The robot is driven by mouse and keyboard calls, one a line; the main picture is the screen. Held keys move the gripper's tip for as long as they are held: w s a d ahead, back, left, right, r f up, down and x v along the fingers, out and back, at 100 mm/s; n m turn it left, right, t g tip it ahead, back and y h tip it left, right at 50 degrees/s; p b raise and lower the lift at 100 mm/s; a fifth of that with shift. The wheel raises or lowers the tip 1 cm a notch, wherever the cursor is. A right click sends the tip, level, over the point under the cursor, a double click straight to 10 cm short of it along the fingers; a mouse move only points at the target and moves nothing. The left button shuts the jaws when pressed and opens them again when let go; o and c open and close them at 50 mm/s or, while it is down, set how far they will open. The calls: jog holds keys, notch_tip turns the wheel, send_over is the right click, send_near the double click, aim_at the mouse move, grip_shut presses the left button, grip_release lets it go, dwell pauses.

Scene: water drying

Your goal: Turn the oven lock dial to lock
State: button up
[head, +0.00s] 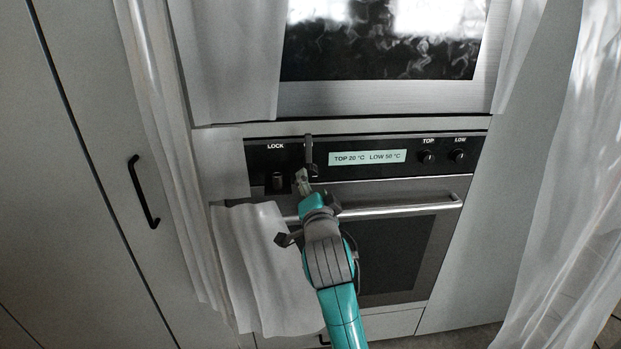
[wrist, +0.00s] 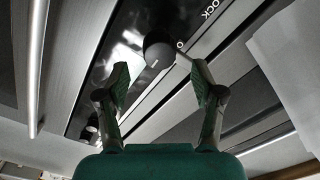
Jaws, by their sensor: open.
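The black round lock dial (wrist: 157,54) shows in the wrist view, on the glossy black control panel (wrist: 118,62) by the white LOCK lettering. My gripper (wrist: 160,76) is open, with one finger on each side below the dial. The dial lies at the gap between the fingertips or just beyond it; I cannot tell if either finger touches it. In the head view, my gripper (head: 303,178) is at the left end of the oven's control panel (head: 375,143), just below and right of the LOCK label. The dial's setting is not readable.
The oven door handle (head: 400,208) runs below the panel, close to my wrist. White cloths (head: 262,262) hang at the left. A display (head: 367,158) and two knobs, TOP (head: 427,157) and LOW (head: 457,156), sit to the right. An upper oven window (head: 380,45) is above.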

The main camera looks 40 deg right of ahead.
jog(key=v, duration=0.6)
jog(key=shift+s, duration=0.2)
jog(key=shift+a, duration=0.2)
jog(key=s+a+f+n+y, duration=0.3)
jog(key=s+a+f+n, duration=0.3)
jog(key=f, duration=0.4)
jog(key=s+a+f+n+y, duration=0.4)
jog(key=s+a+f, duration=0.35)
jog(key=f, duration=0.25)
jog(key=s+a+f+n+y, duration=0.1)
jog(key=s+a+f+n, duration=0.1)
jog(key=s, duration=1)
jog(key=s+a+f+n+y, duration=0.2)
jog(key=s+n, duration=0.3)
jog(key=s, duration=0.8)
jog(key=shift+s+a, duration=0.25)
jog(key=shift+a, duration=0.5)
